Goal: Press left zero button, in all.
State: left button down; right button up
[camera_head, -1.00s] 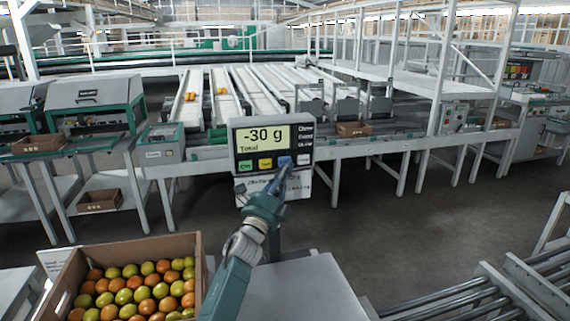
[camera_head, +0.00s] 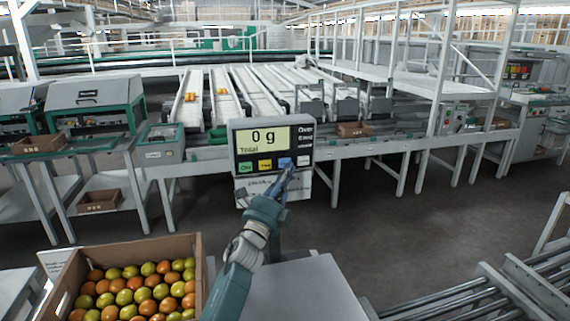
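The scale display (camera_head: 272,146) stands on a post in the middle of the head view and reads "0 g". Below its screen is a row of buttons: a green one (camera_head: 245,167), a yellow one (camera_head: 265,165), a blue one (camera_head: 285,162) and a white one (camera_head: 304,160). My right gripper is not in view.
The bare scale platform (camera_head: 300,293) lies below the display. A cardboard box (camera_head: 196,262) full of red and green tomatoes stands to its left. A roller conveyor (camera_head: 490,296) is at the lower right. Open floor (camera_head: 400,235) lies between.

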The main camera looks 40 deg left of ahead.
pick_arm(q)
jog(key=shift+s+d+p, duration=0.65)
jog(key=shift+s+d, duration=1)
jog(key=shift+d, duration=0.25)
